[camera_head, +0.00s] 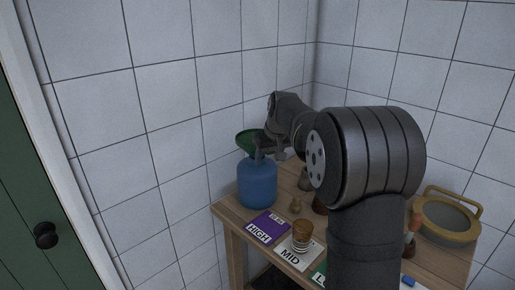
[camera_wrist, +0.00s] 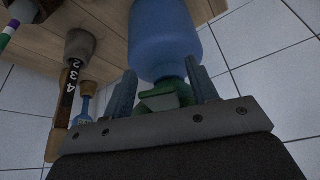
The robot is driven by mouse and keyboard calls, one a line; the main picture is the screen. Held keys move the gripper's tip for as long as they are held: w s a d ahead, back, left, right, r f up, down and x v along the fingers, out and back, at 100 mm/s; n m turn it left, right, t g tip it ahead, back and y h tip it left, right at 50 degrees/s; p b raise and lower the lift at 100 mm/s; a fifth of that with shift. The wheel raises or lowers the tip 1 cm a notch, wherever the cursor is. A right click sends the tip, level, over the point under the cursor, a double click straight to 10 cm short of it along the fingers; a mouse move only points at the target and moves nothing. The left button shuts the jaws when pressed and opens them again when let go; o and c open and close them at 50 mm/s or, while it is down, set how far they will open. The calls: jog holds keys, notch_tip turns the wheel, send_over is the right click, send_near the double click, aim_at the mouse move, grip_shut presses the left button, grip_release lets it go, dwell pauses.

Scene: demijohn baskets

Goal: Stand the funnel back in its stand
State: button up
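The green funnel (camera_head: 247,139) sits upright in the mouth of the blue demijohn (camera_head: 258,182), at the back left corner of the table. My gripper (camera_head: 262,150) is at the funnel's right side, just above the demijohn's shoulder. In the wrist view, the two fingers (camera_wrist: 164,84) stand wide apart, with a green tab of the funnel (camera_wrist: 160,99) between them. Some room shows between the tab and the right finger, so the gripper looks open. The demijohn (camera_wrist: 163,40) rises just beyond the fingertips. I cannot make out the funnel's stand; my arm hides part of the table.
A purple HIGH card (camera_head: 266,227) and a white MID card (camera_head: 297,250) lie at the front edge, with a corked jar (camera_head: 302,237) on the latter. A brass-rimmed basin (camera_head: 449,216) is at the right. A numbered black strip (camera_wrist: 68,97) shows in the wrist view. Tiled walls stand close behind.

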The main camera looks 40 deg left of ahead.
grip_shut()
jog(key=shift+r, duration=0.1)
